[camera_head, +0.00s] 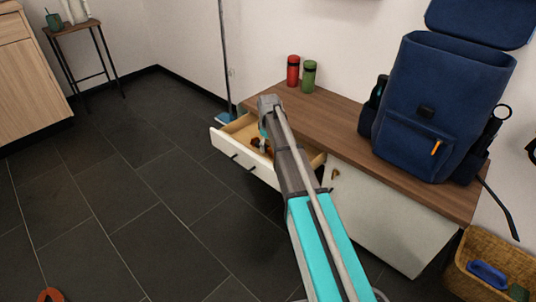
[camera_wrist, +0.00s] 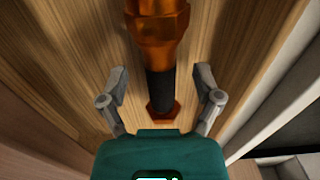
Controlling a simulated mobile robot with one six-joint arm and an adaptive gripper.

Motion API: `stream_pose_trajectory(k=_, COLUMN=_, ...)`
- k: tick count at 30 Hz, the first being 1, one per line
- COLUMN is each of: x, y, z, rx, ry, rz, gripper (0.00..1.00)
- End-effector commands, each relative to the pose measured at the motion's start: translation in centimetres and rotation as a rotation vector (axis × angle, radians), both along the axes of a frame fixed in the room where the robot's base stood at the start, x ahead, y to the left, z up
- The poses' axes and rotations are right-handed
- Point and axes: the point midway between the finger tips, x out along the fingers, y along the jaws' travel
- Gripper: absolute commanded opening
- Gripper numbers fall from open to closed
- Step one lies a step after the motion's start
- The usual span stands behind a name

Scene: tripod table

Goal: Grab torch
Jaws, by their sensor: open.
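In the wrist view an orange torch (camera_wrist: 158,30) with a black grip section lies in the wooden drawer. My gripper (camera_wrist: 161,84) is open, with one finger on each side of the torch's black section. Both fingers look apart from it. In the head view the drawer (camera_head: 232,147) is pulled out from the bench, and a bit of the orange torch (camera_head: 256,143) shows inside. My arm covers much of the drawer there, and my fingertips are hidden.
A wooden-topped bench (camera_head: 345,135) carries a red bottle (camera_head: 293,71), a green bottle (camera_head: 308,77) and a large blue backpack (camera_head: 425,100). The drawer walls stand close around my gripper. A wicker basket (camera_head: 462,281) is at the lower right. The tiled floor at left is mostly clear.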

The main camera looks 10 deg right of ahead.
Motion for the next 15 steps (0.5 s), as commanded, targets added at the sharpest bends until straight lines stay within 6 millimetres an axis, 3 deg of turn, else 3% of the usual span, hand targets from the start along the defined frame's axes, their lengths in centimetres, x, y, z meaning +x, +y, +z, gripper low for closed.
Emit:
stream_pose_trajectory(k=6, x=0.0, y=0.0, z=-1.8, rx=0.000, ry=0.000, rz=0.000, gripper=0.83)
stream_pose_trajectory(k=15, x=0.0, y=0.0, z=-2.2, rx=0.000, ry=0.000, rz=0.000, gripper=0.83)
